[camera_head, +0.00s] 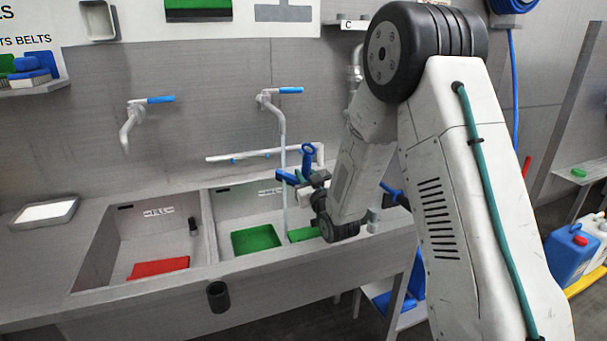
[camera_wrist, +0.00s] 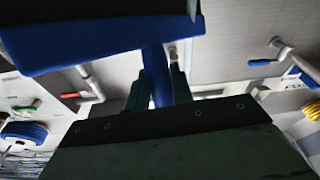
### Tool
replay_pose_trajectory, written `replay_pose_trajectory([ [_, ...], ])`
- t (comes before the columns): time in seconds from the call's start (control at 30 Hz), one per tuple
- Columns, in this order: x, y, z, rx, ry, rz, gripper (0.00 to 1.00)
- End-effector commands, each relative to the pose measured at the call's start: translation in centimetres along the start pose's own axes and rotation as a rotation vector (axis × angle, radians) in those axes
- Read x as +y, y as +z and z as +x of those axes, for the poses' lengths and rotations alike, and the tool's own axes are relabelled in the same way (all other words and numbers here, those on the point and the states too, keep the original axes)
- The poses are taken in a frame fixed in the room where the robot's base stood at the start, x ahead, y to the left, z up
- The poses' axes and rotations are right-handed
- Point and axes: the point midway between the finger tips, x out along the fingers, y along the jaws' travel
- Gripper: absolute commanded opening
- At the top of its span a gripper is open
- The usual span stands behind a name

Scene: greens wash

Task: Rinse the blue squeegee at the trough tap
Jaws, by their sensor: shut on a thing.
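My gripper (camera_head: 318,182) is over the right basin of the trough (camera_head: 228,261), shut on the blue squeegee (camera_head: 308,155). In the wrist view the squeegee's blue handle (camera_wrist: 157,78) stands between the dark fingers (camera_wrist: 158,92), and its wide blue head (camera_wrist: 100,45) crosses the top. The right trough tap (camera_head: 270,100) has a blue lever (camera_head: 291,90). A thin pale line, which looks like running water, drops from its spout into the basin close to the squeegee's left part. I cannot tell whether it touches the squeegee.
A second tap (camera_head: 132,125) hangs over the left basin, which holds a red piece (camera_head: 158,267). A green tray (camera_head: 256,240) lies in the right basin. A horizontal pipe (camera_head: 255,154) runs behind the squeegee. A black cup (camera_head: 218,297) is on the trough front. A blue jug (camera_head: 570,255) stands right.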

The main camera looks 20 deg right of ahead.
Motion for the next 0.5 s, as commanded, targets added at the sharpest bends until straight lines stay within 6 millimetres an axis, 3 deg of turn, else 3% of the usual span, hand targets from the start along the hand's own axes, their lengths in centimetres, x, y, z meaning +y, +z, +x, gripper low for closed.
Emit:
replay_pose_trajectory([
  [0.5, -0.9, -0.9, -3.8, 0.002, 0.0, 0.0, 0.0],
])
